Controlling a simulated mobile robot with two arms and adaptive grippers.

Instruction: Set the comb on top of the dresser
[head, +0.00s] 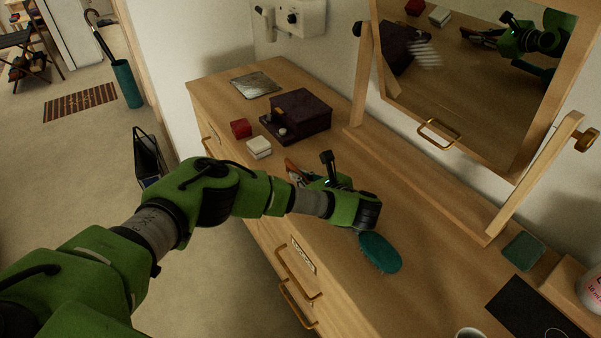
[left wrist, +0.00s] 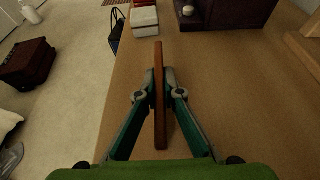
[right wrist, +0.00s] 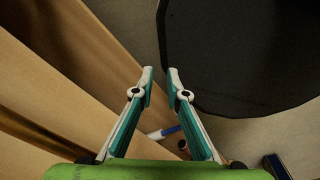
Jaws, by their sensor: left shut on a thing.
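The comb (left wrist: 160,110) is a long thin brown piece, seen edge-on in the left wrist view. My left gripper (left wrist: 160,80) is shut on it, with one finger on each side. In the head view the left gripper (head: 310,180) is over the dresser top (head: 335,268), and part of the comb (head: 291,167) shows beyond it. I cannot tell whether the comb touches the wood. My right gripper (right wrist: 160,75) is open and empty, beside a wooden surface and above the floor. It is not seen in the head view.
A dark purple box (head: 300,113), a red box (head: 240,128) and a white box (head: 259,147) stand at the dresser's far end. A teal brush (head: 380,252) lies nearer. A tilting mirror (head: 470,80) stands along the wall. The wood around the brush is clear.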

